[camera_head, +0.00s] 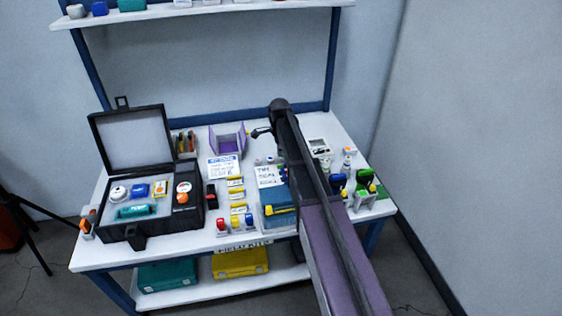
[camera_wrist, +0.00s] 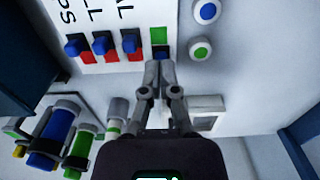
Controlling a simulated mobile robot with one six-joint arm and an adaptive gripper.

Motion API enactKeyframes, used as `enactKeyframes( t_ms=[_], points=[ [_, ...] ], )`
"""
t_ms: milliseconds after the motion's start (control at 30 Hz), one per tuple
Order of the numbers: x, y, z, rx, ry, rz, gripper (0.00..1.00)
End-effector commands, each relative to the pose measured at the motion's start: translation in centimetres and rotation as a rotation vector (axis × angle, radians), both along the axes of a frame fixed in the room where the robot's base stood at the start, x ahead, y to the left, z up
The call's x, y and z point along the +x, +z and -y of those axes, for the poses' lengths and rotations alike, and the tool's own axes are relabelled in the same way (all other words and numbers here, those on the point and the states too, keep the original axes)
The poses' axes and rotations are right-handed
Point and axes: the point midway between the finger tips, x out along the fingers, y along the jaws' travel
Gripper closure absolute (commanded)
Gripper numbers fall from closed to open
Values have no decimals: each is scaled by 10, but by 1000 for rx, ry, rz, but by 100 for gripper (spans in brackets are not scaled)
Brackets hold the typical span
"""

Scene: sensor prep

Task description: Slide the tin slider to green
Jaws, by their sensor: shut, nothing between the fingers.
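In the wrist view a white panel (camera_wrist: 98,62) carries a row of sliders with blue knobs. Three sliders (camera_wrist: 72,46) show red beside the knob. The rightmost slider shows a green patch (camera_wrist: 159,35) above its blue knob (camera_wrist: 163,52). My gripper (camera_wrist: 160,66) is shut and empty, its fingertips right at this rightmost knob; whether they touch it I cannot tell. The lettering is cut off, so I cannot read which slider is the tin one.
A blue button (camera_wrist: 207,11) and a green button (camera_wrist: 201,49) sit right of the sliders. Blue and green capped tubes (camera_wrist: 52,137) stand at lower left. An open black case (camera_head: 125,228) stands left on the white table (camera_head: 205,239). A shelf (camera_head: 200,10) runs above.

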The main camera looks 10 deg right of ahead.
Motion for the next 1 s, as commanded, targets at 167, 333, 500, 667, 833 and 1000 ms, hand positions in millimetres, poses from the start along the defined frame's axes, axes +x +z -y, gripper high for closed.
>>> enactKeyframes(
  t_ms=[167, 333, 500, 667, 833, 1000],
  points=[
    [0, 14, 0, 0, 0, 0, 100],
    [0, 16, 0, 0, 0, 0, 100],
    [0, 15, 0, 0, 0, 0, 100],
    [0, 15, 0, 0, 0, 0, 100],
    [0, 17, 0, 0, 0, 0, 100],
    [0, 28, 0, 0, 0, 0, 100]
  ],
)
